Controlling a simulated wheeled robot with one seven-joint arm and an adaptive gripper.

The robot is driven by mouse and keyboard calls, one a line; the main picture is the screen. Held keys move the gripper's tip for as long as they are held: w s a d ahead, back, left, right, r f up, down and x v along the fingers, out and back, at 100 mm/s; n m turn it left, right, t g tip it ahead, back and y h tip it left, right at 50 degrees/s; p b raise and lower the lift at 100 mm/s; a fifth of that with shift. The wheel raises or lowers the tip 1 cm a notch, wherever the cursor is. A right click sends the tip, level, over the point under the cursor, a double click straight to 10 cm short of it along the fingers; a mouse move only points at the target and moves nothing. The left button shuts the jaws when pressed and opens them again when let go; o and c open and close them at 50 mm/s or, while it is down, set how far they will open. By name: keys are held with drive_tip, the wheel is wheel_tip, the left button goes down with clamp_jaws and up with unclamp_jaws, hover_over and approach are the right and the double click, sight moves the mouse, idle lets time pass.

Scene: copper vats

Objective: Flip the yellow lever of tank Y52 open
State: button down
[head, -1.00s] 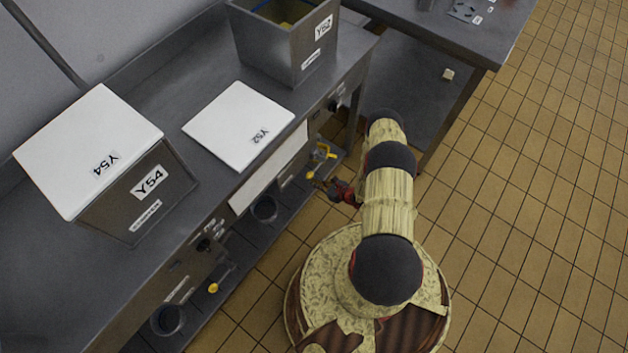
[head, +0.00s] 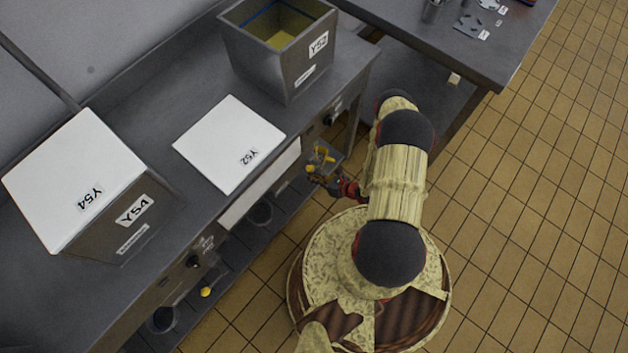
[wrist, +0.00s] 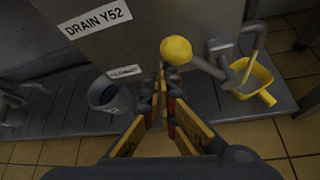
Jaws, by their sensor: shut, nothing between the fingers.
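Tank Y52 (head: 290,75) stands open on the counter in the head view, with yellowish contents inside. Its white lid (head: 230,143) marked Y52 lies flat beside it. In the wrist view, the DRAIN Y52 label (wrist: 97,20) is on the grey front panel. The yellow lever's round knob (wrist: 176,50) sits on a grey rod reaching to the right. My gripper (wrist: 160,80) is shut and empty, its tips just below and left of the knob; I cannot tell whether they touch it. In the head view my gripper (head: 316,172) is small beside the counter front.
A yellow scoop-like piece (wrist: 252,85) and grey pipes are right of the knob. Tank Y54 (head: 115,215) stands at left. Another table (head: 440,40) is at the back; tiled floor is clear at right.

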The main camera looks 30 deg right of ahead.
sight(313, 170)
drive_tip(key=shift+w+d+r, duration=0.25)
drive_tip(key=shift+d+r, duration=0.45)
drive_tip(key=shift+d, duration=0.05)
drive_tip(key=shift+w+d+r, duration=0.25)
drive_tip(key=shift+d+r, duration=0.45)
drive_tip(key=shift+d, duration=0.1)
drive_tip(key=shift+w+d+r, duration=0.15)
drive_tip(key=shift+w+d, duration=0.05)
